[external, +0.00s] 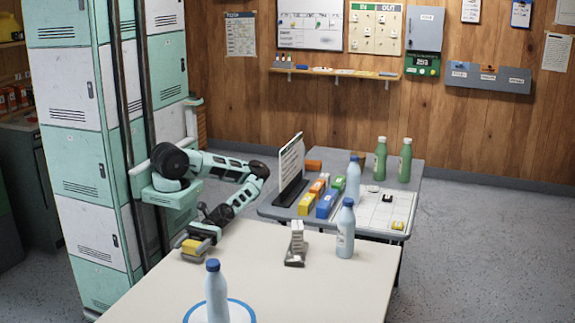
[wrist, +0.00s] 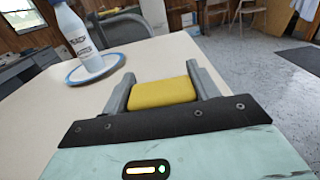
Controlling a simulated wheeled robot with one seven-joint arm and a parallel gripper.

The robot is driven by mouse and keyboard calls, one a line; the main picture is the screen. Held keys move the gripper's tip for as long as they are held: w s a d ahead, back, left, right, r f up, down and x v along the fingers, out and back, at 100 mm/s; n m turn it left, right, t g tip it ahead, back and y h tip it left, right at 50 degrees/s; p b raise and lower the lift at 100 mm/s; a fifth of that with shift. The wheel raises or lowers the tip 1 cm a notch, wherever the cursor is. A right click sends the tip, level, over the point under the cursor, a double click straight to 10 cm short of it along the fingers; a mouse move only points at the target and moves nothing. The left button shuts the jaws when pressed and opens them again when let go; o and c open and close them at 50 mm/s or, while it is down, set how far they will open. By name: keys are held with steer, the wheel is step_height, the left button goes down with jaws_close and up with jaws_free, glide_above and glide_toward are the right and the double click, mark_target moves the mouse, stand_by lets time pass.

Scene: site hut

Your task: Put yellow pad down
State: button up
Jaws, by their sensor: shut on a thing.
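The yellow pad (wrist: 162,93) is between the two fingers of my gripper (wrist: 162,90) in the wrist view. My gripper is shut on it. In the external view my gripper (external: 193,245) is at the far left edge of the cream table (external: 335,270), and the yellow pad (external: 192,247) shows at its tip. The pad appears over or close to the table edge; I cannot tell whether it touches the top.
A white bottle with a blue cap (external: 216,295) stands on a blue-rimmed round plate (external: 241,312). Another bottle (external: 345,230) and a grey stand (external: 296,245) are near the table's far edge. A grey table (external: 432,165) behind holds bottles and coloured boxes. The cream table's middle is clear.

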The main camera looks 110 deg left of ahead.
steer(key=shift+f, duration=0.45)
steer(key=shift+f, duration=0.15)
steer(key=o, duration=1)
steer(key=shift+c, duration=0.2)
steer(key=shift+a, duration=0.25)
steer(key=a, duration=1.1)
steer(key=shift+a, duration=0.3)
